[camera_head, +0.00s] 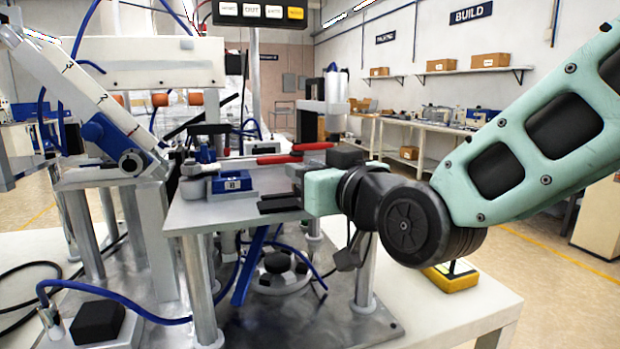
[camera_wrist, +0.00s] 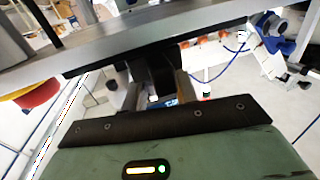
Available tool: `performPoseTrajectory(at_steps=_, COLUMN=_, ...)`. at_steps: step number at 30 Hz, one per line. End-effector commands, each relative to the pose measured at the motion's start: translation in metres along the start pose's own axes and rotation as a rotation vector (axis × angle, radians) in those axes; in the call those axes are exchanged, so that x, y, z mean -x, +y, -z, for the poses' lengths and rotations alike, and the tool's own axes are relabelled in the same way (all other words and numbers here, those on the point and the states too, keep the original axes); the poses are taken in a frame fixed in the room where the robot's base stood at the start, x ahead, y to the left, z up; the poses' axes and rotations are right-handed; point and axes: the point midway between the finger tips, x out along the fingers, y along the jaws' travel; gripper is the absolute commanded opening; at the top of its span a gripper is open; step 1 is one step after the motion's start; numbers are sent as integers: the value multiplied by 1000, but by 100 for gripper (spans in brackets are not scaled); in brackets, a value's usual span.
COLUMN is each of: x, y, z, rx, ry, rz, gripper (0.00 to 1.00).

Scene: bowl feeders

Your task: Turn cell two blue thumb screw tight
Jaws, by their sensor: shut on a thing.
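My gripper (camera_head: 285,190) reaches in from the right over the metal plate (camera_head: 215,214), its dark fingers pointing left. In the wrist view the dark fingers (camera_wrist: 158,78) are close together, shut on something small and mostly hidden. A small blue patch (camera_wrist: 163,101) shows between them; it fits the blue thumb screw, but its outline cannot be made out. In the head view the fingers cover that spot. A blue block with a "B" label (camera_head: 234,182) sits on the plate, just left of my fingertips and apart from them.
A red clamp handle (camera_head: 278,159) lies behind my fingers, and another red handle (camera_head: 312,146) beside it. Blue hoses (camera_head: 160,318) run below the plate. A yellow device (camera_head: 450,277) lies on the bench at right.

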Motion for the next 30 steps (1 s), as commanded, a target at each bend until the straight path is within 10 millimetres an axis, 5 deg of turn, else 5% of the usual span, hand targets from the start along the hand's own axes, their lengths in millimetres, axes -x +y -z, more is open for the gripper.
performPoseTrajectory(at_steps=12, x=0, y=0, z=0, rx=1, ry=0, rz=-5, gripper=6)
performPoseTrajectory(at_steps=13, x=0, y=-1, z=0, rx=1, ry=0, rz=-5, gripper=31)
performPoseTrajectory(at_steps=15, x=0, y=0, z=0, rx=1, ry=0, rz=-5, gripper=49)
performPoseTrajectory(at_steps=25, x=3, y=0, z=0, rx=0, ry=1, rz=-6, gripper=49)
performPoseTrajectory(at_steps=30, x=24, y=0, z=1, rx=1, ry=2, rz=-5, gripper=49)
